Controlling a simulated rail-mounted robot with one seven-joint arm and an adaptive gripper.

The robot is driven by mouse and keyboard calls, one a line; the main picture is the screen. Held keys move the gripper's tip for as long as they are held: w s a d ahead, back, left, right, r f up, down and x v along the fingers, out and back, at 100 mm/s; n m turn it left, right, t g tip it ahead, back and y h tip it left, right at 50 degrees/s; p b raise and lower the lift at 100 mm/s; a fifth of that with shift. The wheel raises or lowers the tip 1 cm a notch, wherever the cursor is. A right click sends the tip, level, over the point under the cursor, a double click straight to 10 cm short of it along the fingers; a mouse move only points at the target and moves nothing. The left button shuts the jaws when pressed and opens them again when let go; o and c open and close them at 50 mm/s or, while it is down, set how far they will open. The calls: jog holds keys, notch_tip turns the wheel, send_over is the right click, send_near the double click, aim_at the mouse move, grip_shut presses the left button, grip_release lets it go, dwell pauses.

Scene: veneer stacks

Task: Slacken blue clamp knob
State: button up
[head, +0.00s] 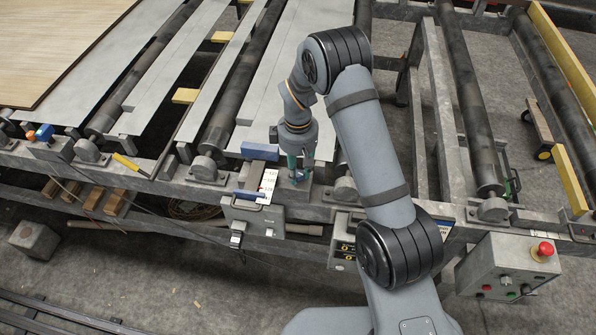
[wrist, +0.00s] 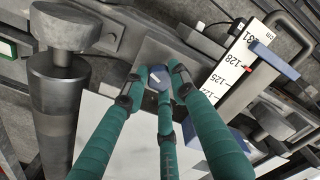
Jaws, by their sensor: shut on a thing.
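The blue clamp knob (wrist: 159,76) is small, dark and round in the middle of the wrist view, over a grey metal plate. My gripper (wrist: 158,84) has teal fingers closed around the knob from several sides, and the finger pads are against its rim. In the head view my gripper (head: 297,168) points down at the table's front rail, just right of a white number scale (head: 268,181). There the fingers mostly hide the knob. The scale (wrist: 232,72) also shows in the wrist view, right of the knob.
A blue block (head: 260,150) and a blue bar (head: 248,195) sit close left of my gripper. Rollers (head: 232,95) and grey strips lie behind. A control box with a red button (head: 543,250) is at the right. An orange-and-blue part (head: 42,132) is far left.

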jog(key=n, duration=0.3)
jog(key=shift+p, duration=0.3)
jog(key=shift+n, duration=0.3)
jog(key=shift+d+n+p, duration=0.1)
jog(key=shift+n+p, duration=0.2)
jog(key=shift+n, duration=1.3)
jog(key=n, duration=0.3)
jog(key=shift+p, duration=0.3)
jog(key=shift+n, duration=0.3)
